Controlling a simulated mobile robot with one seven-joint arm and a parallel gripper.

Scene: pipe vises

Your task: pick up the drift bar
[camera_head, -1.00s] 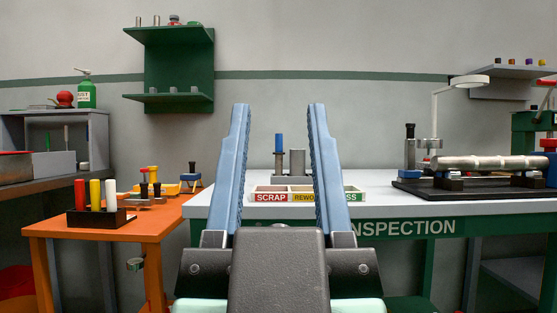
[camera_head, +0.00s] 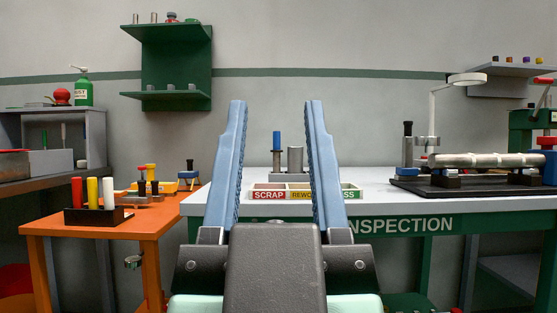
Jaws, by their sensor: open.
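My gripper (camera_head: 276,106) is raised in front of the camera, its two blue fingers wide apart with nothing between them. Beyond it stands the white-topped inspection table (camera_head: 470,206). An upright steel tool with a blue grip (camera_head: 277,142) and a plain grey cylinder (camera_head: 295,161) stand on it, seen between the fingers. A steel cylinder with a black grip (camera_head: 407,150) stands upright at the left end of a dark base plate on the same table. I cannot tell for certain which of these is the drift bar. My gripper touches none of them.
A scrap/rework tray (camera_head: 269,195) lies near the table's front edge. A pipe (camera_head: 487,160) rests on supports at right, with a lamp (camera_head: 467,80) behind. An orange table (camera_head: 95,231) at left holds a rack of coloured handles (camera_head: 99,216). Floor shows between the tables.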

